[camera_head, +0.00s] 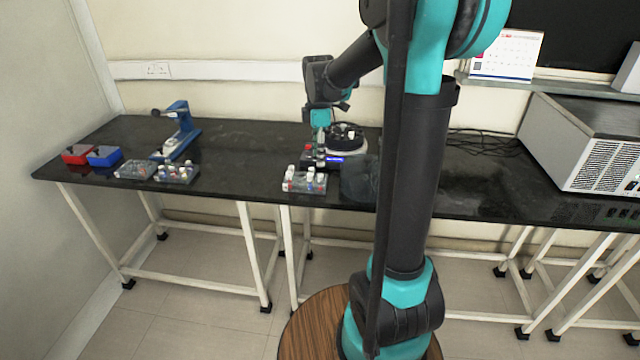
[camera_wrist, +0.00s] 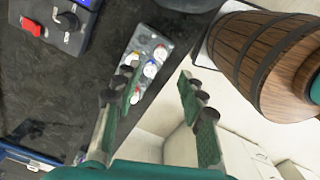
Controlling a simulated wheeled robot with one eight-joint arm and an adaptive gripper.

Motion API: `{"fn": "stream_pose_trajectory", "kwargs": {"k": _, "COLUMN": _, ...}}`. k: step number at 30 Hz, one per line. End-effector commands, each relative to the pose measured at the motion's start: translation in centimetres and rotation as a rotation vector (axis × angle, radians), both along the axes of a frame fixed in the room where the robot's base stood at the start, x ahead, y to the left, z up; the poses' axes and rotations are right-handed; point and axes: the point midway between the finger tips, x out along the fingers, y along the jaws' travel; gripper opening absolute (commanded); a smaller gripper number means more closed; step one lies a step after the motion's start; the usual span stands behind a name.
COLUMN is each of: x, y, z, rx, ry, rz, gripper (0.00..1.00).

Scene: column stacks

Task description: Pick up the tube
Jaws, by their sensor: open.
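Several small capped tubes (camera_wrist: 151,69) stand in a clear rack (camera_wrist: 137,88). Their caps are white, with red, blue and yellow marks showing in the wrist view. In the head view this rack (camera_head: 305,187) is near the front edge of the black bench. Which tube the task means cannot be told. My gripper (camera_wrist: 157,87) is open, with its two fingers apart and nothing between them. In the wrist view the rack shows beyond the fingertips, partly behind the left finger. In the head view my gripper (camera_head: 319,134) hangs above the bench, behind the rack.
A dark round-topped device (camera_head: 345,138) stands beside my gripper. To the left are another tube rack (camera_head: 176,174), a clear tray (camera_head: 134,170), a blue instrument (camera_head: 181,137), a red box (camera_head: 77,155) and a blue box (camera_head: 104,156). A large grey machine (camera_head: 585,143) stands right.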

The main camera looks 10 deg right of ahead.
Motion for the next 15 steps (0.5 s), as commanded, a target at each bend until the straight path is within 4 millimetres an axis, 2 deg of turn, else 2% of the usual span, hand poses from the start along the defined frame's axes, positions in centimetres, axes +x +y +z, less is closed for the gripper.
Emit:
{"fn": "stream_pose_trajectory", "kwargs": {"k": 3, "x": 0.0, "y": 0.0, "z": -1.8, "rx": 0.000, "ry": 0.000, "rz": 0.000, "gripper": 0.41}}
{"fn": "stream_pose_trajectory", "kwargs": {"k": 11, "x": 0.0, "y": -0.1, "z": -3.5, "rx": 0.000, "ry": 0.000, "rz": 0.000, "gripper": 0.41}}
{"fn": "stream_pose_trajectory", "kwargs": {"k": 15, "x": 0.0, "y": -0.4, "z": -5.4, "rx": 0.000, "ry": 0.000, "rz": 0.000, "gripper": 0.41}}
